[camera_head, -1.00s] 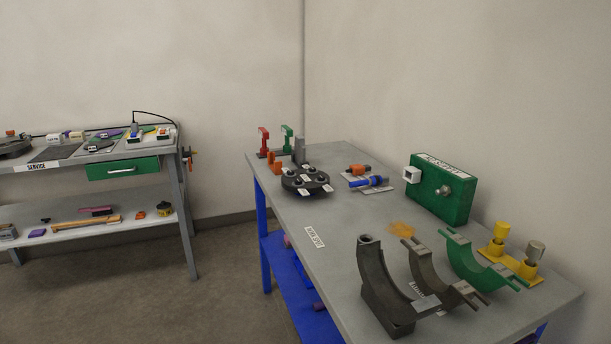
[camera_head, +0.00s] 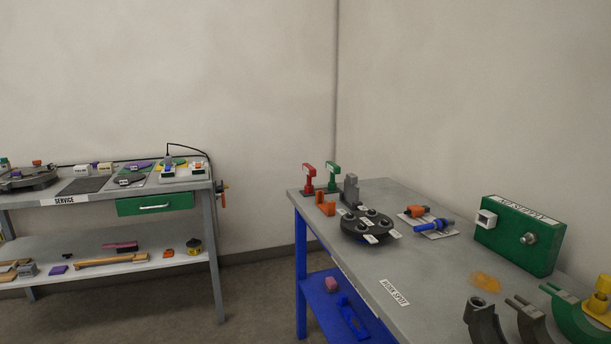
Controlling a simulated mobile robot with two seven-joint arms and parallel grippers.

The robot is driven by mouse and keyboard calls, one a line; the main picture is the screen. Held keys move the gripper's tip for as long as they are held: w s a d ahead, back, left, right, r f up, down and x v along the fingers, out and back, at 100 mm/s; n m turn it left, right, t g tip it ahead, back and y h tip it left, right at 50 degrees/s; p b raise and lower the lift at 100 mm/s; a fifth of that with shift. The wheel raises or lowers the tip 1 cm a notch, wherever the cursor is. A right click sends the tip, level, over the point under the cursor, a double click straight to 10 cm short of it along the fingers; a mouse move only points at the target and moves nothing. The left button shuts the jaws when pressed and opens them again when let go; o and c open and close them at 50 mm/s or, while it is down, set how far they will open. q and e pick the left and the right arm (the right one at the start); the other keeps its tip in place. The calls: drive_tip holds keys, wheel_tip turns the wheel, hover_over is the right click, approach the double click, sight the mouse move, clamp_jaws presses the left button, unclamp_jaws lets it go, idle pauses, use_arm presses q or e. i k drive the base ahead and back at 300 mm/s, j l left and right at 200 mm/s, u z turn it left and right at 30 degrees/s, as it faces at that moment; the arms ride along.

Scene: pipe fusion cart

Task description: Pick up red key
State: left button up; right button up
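A small red upright piece (camera_head: 309,176) stands at the far left corner of the grey-topped work table (camera_head: 345,262). A similar green upright piece (camera_head: 333,176) stands just right of it. I cannot tell at this size whether the red piece is the red key or a holder for it. No other clear red key shows. Neither of my grippers is in view.
A round dark fixture (camera_head: 367,227), an orange bracket (camera_head: 325,204) and a green box (camera_head: 520,236) stand on the work table. A service bench (camera_head: 110,190) with a green drawer (camera_head: 154,204) is at left. Open floor (camera_head: 262,300) lies between the two.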

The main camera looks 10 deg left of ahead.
sight(311, 171)
drive_tip(key=i+j, duration=0.15)
drive_tip(key=j, duration=0.15)
drive_tip(key=i+j+z, duration=0.1)
drive_tip(key=j, duration=0.2)
drive_tip(key=i+j, duration=0.5)
drive_tip(key=i+j+z, duration=0.15)
drive_tip(key=i+j, duration=0.5)
drive_tip(key=j, duration=0.25)
drive_tip(key=i+j+z, duration=0.15)
drive_tip(key=i+j, duration=0.15)
drive_tip(key=j, duration=0.15)
